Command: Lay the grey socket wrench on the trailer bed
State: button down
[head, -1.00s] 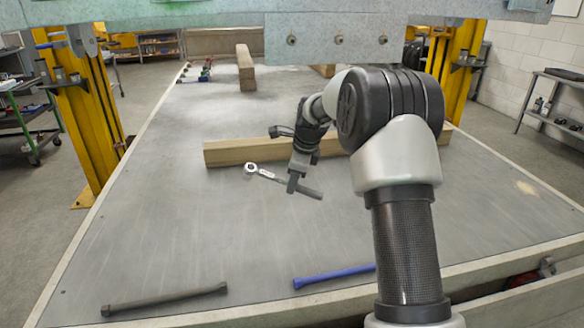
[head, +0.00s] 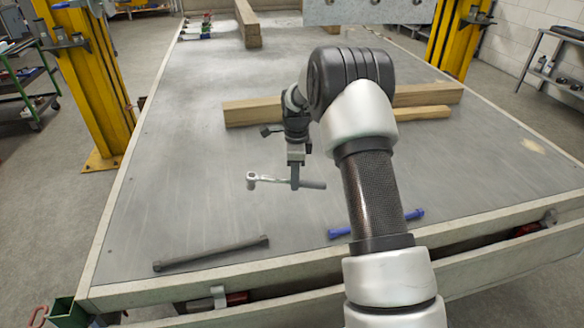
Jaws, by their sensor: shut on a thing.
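The grey socket wrench (head: 268,179) has a silver head at its left end and a dark handle to the right. My gripper (head: 294,184) is shut on it near the handle, with the wrench lying roughly level across the jaws. The wrench is over the trailer bed (head: 200,205), a wide grey flat deck with a pale rim. Whether the wrench touches the deck or hangs just above it I cannot tell.
A wooden beam (head: 250,112) lies across the bed behind my gripper. A dark grey bar (head: 210,253) lies near the front edge, and a blue bar (head: 345,232) lies partly behind my arm. The deck left of the wrench is clear.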

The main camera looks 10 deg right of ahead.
jog(key=shift+s+a+f, duration=0.2)
jog(key=shift+a+f, duration=0.1)
jog(key=shift+f+b, duration=2)
jog(key=shift+f, duration=1.35)
jog(key=shift+f+b, duration=0.9)
jog(key=shift+f, duration=0.55)
jog(key=c, duration=0.8)
grip_release()
jog(key=shift+o, duration=0.2)
jog(key=o, duration=0.6)
jog(key=shift+c, duration=0.2)
